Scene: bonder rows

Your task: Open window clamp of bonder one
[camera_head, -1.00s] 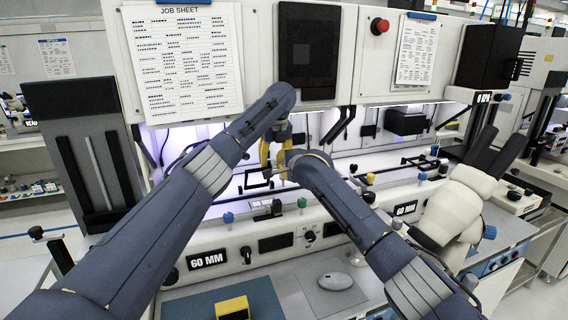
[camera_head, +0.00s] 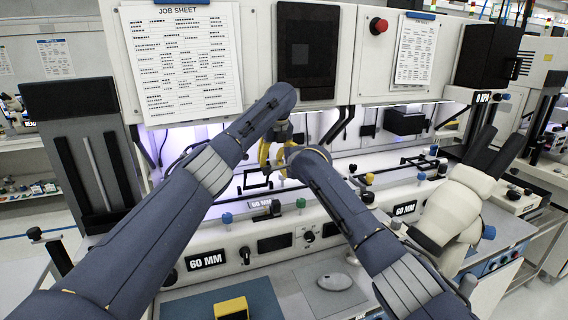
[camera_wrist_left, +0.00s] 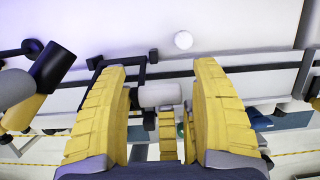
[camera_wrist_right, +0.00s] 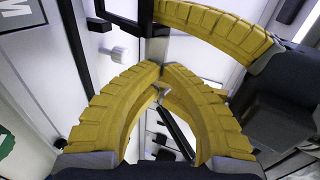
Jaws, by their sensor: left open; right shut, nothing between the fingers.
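The window clamp is a black frame (camera_head: 256,178) on the rail of the bonder in front of me. It shows in the left wrist view as a black bracket (camera_wrist_left: 121,60) with a grey cylinder (camera_wrist_left: 160,95) beside it. My left gripper (camera_head: 264,160) is over the rail; its open yellow fingers (camera_wrist_left: 160,75) stand either side of the cylinder, and contact cannot be told. My right gripper (camera_head: 284,164) is close beside it. Its fingertips (camera_wrist_right: 160,66) are together and empty near the bracket (camera_wrist_right: 112,35). The arms partly hide the clamp in the head view.
Blue (camera_head: 227,218) and green (camera_head: 301,203) knobs line the bonder's front edge. A yellow block (camera_head: 232,308) and a grey mouse (camera_head: 335,281) lie on the bench. A black screen (camera_head: 307,48) hangs above. The two grippers are crowded together.

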